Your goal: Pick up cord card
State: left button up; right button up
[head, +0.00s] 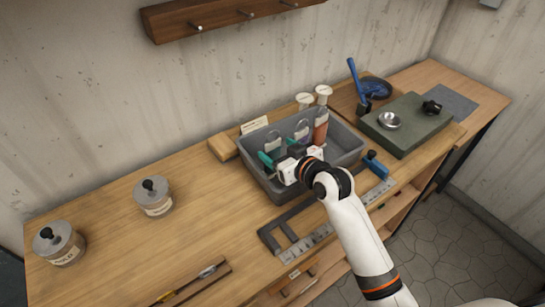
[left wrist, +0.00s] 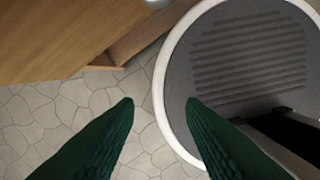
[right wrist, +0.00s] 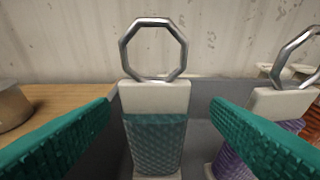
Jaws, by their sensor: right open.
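A cord card (right wrist: 155,145) stands upright in the grey tray. It is a pale card wound with teal cord, with a metal ring on top; it also shows in the head view (head: 272,144). My right gripper (head: 279,152) is open at the tray, its teal fingers (right wrist: 160,102) on either side of this card with gaps on both sides. A second card, with purple cord (right wrist: 236,155), stands to the right. My left gripper (left wrist: 159,102) is open and empty above the floor, outside the head view.
Lidded jars (head: 154,196) stand at left, a green slab (head: 408,133) at right. The bench left of the tray is mostly clear.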

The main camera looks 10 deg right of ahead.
aim_at(269, 147)
jog(key=p+x, duration=0.1)
jog(key=x, duration=0.3)
jog(key=shift+w+a+f, duration=0.1)
jog(key=shift+a+f, duration=0.15)
jog(key=shift+a, duration=0.05)
jog(key=c, duration=1.1)
